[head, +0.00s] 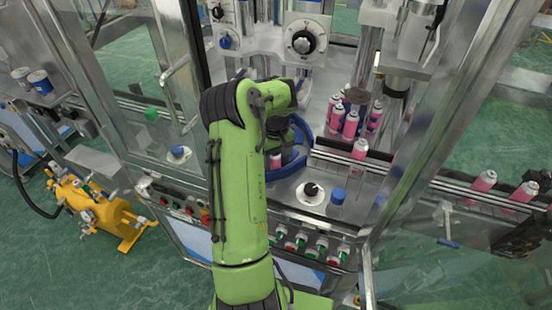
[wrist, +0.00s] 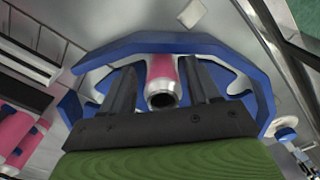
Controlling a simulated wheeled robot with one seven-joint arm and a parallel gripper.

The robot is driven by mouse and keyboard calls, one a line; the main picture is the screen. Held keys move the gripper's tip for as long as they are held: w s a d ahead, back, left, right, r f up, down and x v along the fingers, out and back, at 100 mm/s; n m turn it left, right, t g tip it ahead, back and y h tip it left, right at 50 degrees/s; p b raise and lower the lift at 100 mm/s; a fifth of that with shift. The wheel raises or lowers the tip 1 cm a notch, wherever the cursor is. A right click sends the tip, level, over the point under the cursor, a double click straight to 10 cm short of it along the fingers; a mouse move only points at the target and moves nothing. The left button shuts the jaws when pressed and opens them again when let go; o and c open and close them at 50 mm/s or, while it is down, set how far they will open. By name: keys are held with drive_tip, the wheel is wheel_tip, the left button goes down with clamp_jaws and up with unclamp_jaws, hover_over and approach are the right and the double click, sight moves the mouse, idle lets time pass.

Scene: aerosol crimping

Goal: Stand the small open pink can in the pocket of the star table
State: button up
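The small pink can (wrist: 161,68), with a silver shoulder and a dark open mouth, shows in the wrist view between my two fingers (wrist: 161,92). A gap shows on each side of it, so my gripper looks open around the can and not touching it. The can stands at the star table (wrist: 240,85), whose pale lobes show to both sides; its base is partly hidden, so I cannot tell how fully it sits in the pocket. In the head view part of the pink can (head: 275,160) shows beside my arm, which hides most of my gripper.
A blue guard (wrist: 266,95) curves around the star table and shows in the head view too (head: 304,133). Several pink cans (head: 350,125) stand close by to the right, with more on the conveyor (head: 460,190). Machine posts and a dial panel (head: 303,42) rise behind.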

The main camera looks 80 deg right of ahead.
drive_tip(key=shift+r, duration=0.1)
wheel_tip(320, 180, up, 16)
drive_tip(key=p, duration=0.3)
drive_tip(key=shift+f, duration=0.2)
idle(0.5)
